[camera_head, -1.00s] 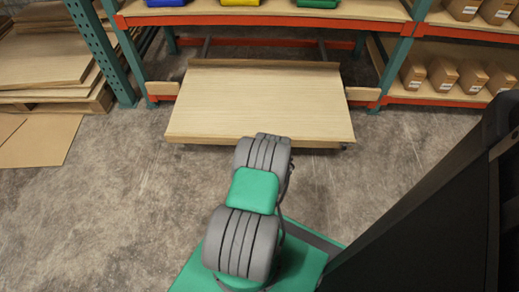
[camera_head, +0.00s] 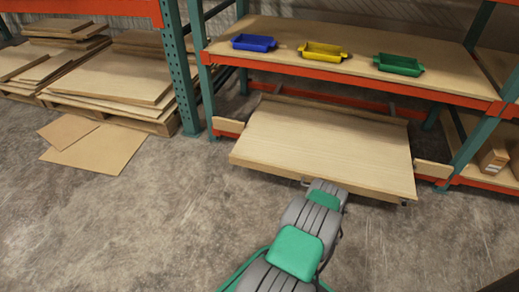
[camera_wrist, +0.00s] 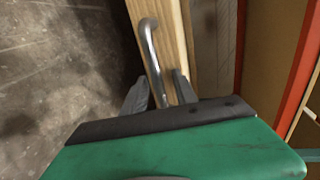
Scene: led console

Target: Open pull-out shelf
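The pull-out shelf (camera_head: 330,145) is a pale wooden board low in the orange and teal rack. It sticks out well in front of the upper shelf. In the wrist view, its wooden front edge (camera_wrist: 172,30) carries a bent metal bar handle (camera_wrist: 150,45). My gripper (camera_wrist: 160,75) is at this handle, with one finger on each side of the bar. The fingers look apart, with small gaps to the bar. In the head view my arm reaches to the shelf's front edge, and the fingers and handle are hidden or too small to tell.
Blue (camera_head: 254,43), yellow (camera_head: 325,52) and green (camera_head: 399,64) bins stand on the upper shelf (camera_head: 290,65). Wooden boards are stacked on pallets (camera_head: 150,122) at left, with cardboard sheets (camera_head: 95,145) on the floor. The concrete floor before the shelf is clear.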

